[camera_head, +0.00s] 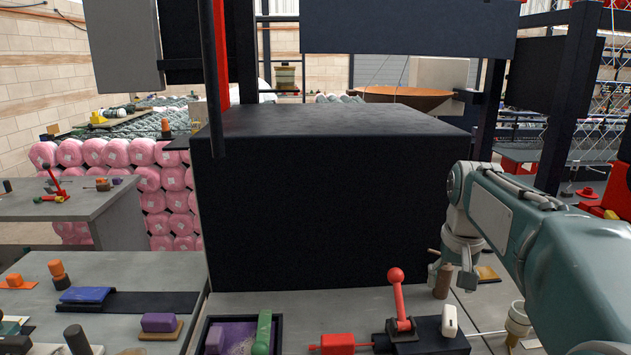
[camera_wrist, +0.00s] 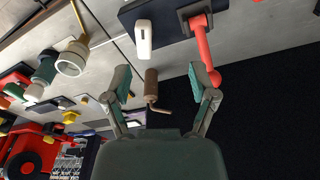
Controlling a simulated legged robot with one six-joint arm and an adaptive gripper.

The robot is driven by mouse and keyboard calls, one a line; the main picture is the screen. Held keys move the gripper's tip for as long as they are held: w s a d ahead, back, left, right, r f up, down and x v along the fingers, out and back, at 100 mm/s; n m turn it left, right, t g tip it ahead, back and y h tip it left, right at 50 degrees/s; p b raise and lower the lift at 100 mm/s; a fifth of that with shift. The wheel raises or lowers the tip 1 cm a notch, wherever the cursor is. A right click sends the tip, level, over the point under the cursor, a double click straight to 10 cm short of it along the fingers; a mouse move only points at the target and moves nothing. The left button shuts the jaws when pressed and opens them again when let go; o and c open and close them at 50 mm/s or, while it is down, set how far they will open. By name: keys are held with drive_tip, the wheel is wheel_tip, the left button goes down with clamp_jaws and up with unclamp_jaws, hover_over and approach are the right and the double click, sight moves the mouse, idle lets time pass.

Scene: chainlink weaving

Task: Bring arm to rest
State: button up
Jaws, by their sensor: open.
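My arm (camera_head: 560,250) reaches in from the right in the head view, bent with its wrist down. My gripper (camera_wrist: 157,82) is open, its two green-padded fingers spread apart with nothing held between them. In the head view the gripper (camera_head: 458,270) shows small below the wrist, partly hidden by a brown cylinder. In the wrist view that brown cylinder (camera_wrist: 151,85), with a crank-like rod, appears between the fingers. I cannot tell its distance from them.
A large black box (camera_head: 320,200) fills the middle. A purple block (camera_head: 160,322) and other parts lie left. Pink rolls (camera_head: 160,190) are stacked behind.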

drive_tip(key=s+a+f+n+t, duration=0.1)
drive_tip(key=s+a+f, duration=0.1)
drive_tip(key=s, duration=0.4)
drive_tip(key=s+a+f+n+t, duration=0.1)
drive_tip(key=s+a+f+t, duration=0.1)
drive_tip(key=s+a, duration=0.2)
drive_tip(key=s+a+f+n+t, duration=0.1)
drive_tip(key=s+a, duration=0.3)
drive_tip(key=s, duration=0.6)
drive_tip(key=shift+s+f, duration=0.25)
drive_tip(key=shift+f, duration=0.3)
